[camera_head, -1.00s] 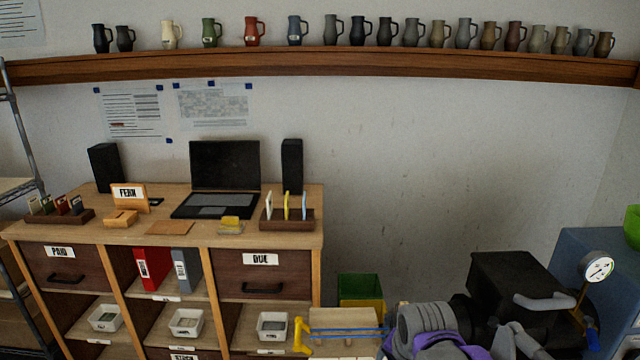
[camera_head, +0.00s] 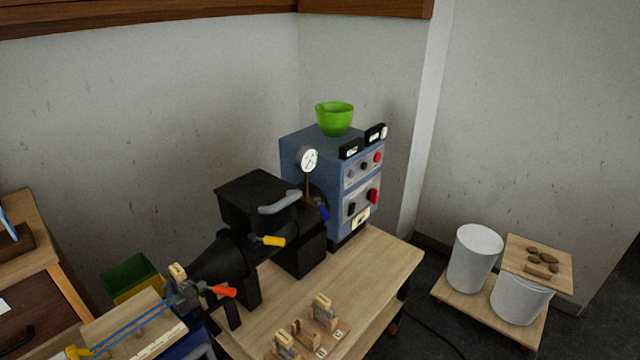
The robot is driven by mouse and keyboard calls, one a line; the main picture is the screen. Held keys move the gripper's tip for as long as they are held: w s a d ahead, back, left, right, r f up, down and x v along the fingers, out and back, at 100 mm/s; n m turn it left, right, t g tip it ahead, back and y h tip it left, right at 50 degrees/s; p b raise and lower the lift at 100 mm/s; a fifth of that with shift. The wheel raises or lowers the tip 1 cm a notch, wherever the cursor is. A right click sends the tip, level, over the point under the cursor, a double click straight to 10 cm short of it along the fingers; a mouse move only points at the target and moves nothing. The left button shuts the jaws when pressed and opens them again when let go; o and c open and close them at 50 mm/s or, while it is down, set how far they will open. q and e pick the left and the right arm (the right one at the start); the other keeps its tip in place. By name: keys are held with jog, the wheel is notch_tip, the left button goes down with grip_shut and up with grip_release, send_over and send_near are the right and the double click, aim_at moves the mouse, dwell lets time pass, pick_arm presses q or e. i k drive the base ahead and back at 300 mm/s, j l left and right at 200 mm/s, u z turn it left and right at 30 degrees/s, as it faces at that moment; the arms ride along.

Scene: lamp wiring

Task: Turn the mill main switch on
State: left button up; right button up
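The mill is a black machine (camera_head: 258,200) on a wooden table, with a blue control cabinet (camera_head: 310,155) at its far right end. The cabinet's front has an upper grey panel with a red button (camera_head: 378,157) and dark knobs. A lower grey panel carries a red switch-like part (camera_head: 374,196) and a black part (camera_head: 351,209). A yellowish label plate (camera_head: 360,217) is below them. Which control is the main switch, and its position, are too small to tell. Neither of my grippers shows in the head view.
A round gauge (camera_head: 308,159) stands before the cabinet, and a green bowl (camera_head: 334,118) sits on top. Yellow, red and blue handles stick out along the mill. Wooden pieces (camera_head: 324,312) lie at the table front. White buckets (camera_head: 474,258) stand on a low dolly at right.

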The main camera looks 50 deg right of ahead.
aim_at(372, 194)
jog(key=z, duration=2.1)
jog(key=i+l, duration=0.35)
jog(key=i+l+u, duration=0.15)
jog(key=i+l, duration=0.6)
jog(key=i+l+u, duration=0.15)
jog(key=i+l, duration=0.15)
jog(key=l, duration=0.25)
jog(key=i+l, duration=0.35)
jog(key=i+l+u, duration=0.15)
jog(key=i+l, duration=0.15)
jog(key=l, duration=0.3)
